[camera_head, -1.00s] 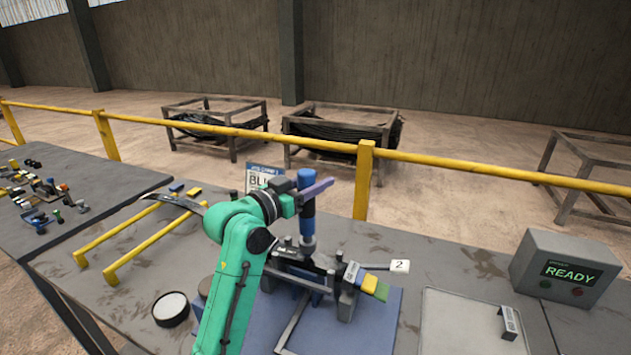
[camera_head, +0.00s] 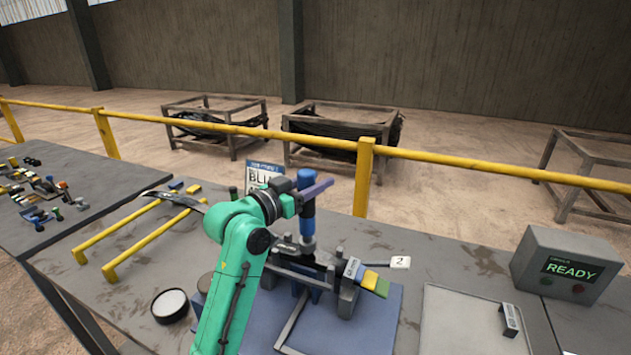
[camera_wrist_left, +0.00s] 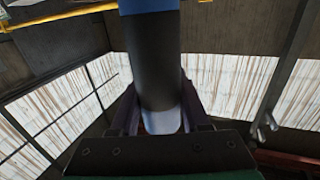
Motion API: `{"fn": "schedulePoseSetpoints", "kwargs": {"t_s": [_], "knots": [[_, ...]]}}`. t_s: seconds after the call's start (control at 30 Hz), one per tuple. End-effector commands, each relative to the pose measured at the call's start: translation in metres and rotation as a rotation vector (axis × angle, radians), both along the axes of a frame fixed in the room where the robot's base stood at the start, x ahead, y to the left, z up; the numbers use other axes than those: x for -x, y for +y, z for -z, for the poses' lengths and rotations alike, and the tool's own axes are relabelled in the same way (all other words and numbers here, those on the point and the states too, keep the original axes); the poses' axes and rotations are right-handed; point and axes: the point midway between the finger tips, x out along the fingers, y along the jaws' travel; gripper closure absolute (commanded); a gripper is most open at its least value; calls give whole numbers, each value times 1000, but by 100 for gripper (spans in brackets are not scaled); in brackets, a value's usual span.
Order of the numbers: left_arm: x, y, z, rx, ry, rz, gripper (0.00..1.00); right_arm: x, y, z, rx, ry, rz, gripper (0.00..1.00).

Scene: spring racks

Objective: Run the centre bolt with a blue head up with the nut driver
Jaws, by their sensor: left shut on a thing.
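My left gripper (camera_head: 308,190) is shut on the nut driver (camera_head: 307,222), which has a blue grip and a dark body. It stands upright over the dark spring clamp fixture (camera_head: 300,270) on the blue mat. The wrist view shows the driver's dark shaft (camera_wrist_left: 158,60) between my gripper's fingers. The driver's lower end is at the fixture's middle; the centre bolt and its blue head are hidden, so I cannot tell whether the driver sits on it. My right gripper is not in view.
A card reading "BLU" (camera_head: 257,178) stands behind my arm. A control box (camera_head: 567,265) shows READY. A pale tray (camera_head: 470,320) lies at front right. Yellow bars (camera_head: 150,245) lie left.

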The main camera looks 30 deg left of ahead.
Motion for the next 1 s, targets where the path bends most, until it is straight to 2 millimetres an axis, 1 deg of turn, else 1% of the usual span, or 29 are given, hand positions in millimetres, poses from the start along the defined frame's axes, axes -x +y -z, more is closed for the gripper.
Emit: {"fn": "schedulePoseSetpoints", "kwargs": {"t_s": [0.03,0.17,0.8,1.0], "knots": [[0,0,-3,0,-6,-1,100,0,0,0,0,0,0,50],[0,0,-2,0,-6,-1,100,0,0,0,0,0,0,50],[0,0,8,0,-1,0,100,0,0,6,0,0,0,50],[0,0,8,0,2,1,100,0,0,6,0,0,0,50]]}}
